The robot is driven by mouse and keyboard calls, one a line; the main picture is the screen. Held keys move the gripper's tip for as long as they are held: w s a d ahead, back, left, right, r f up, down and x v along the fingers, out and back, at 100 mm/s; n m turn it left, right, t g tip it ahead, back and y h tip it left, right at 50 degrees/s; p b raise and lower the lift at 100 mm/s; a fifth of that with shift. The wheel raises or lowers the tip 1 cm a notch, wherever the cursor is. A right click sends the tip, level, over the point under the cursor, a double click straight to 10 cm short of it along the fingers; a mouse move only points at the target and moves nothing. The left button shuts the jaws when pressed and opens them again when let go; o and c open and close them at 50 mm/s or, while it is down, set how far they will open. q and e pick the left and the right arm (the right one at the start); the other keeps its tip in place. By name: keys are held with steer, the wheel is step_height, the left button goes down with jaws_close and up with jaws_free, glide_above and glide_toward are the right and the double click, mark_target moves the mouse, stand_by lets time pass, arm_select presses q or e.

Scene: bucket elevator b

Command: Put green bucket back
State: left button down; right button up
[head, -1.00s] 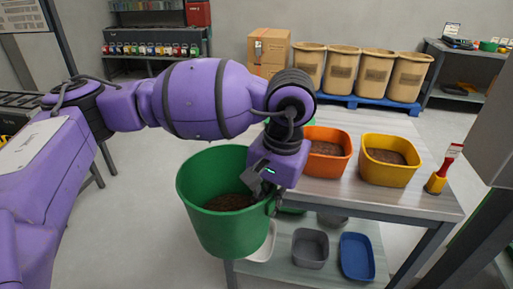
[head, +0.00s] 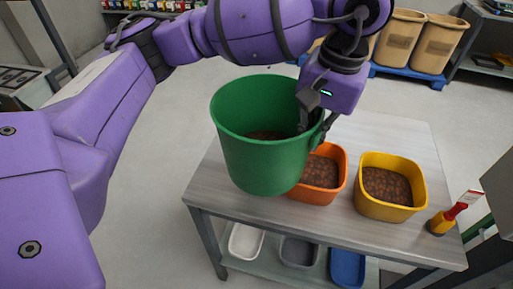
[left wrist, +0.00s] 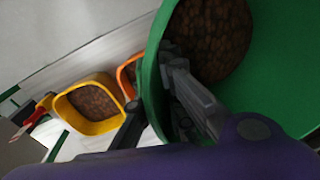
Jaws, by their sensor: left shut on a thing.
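The green bucket (head: 262,150) holds brown granular material and hangs nearly upright above the left part of the table in the head view. My left gripper (head: 318,128) is shut on its right rim, with one finger inside the bucket and one outside. The left wrist view shows the green bucket (left wrist: 285,60) close up, with the gripper (left wrist: 160,115) across its rim. The bucket overlaps the left edge of the orange bin in the head view. Whether its base touches the table cannot be told. My right gripper is not in view.
An orange bin (head: 343,178) and a yellow bin (head: 420,195) with brown material stand on the table (head: 235,200). White, grey and blue trays sit on the shelf below. The table's left end is clear.

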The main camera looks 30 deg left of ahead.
arm_select(q)
steer(key=w+a+f, duration=0.2)
steer(key=a+f, duration=0.1)
steer(key=a, duration=0.3)
steer(key=p, duration=0.2)
glide_above(266, 138)
steer(key=s+d, duration=0.3)
steer(key=f, duration=0.4)
steer(key=shift+a+f, duration=0.2)
steer(key=shift+f, duration=0.05)
steer(key=shift+w+a+f, duration=0.2)
steer(key=shift+a+f, duration=0.25)
steer(key=shift+f, duration=0.2)
step_height(266, 138, down, 3)
steer(key=shift+a+f, duration=0.1)
steer(key=shift+w+f, duration=0.1)
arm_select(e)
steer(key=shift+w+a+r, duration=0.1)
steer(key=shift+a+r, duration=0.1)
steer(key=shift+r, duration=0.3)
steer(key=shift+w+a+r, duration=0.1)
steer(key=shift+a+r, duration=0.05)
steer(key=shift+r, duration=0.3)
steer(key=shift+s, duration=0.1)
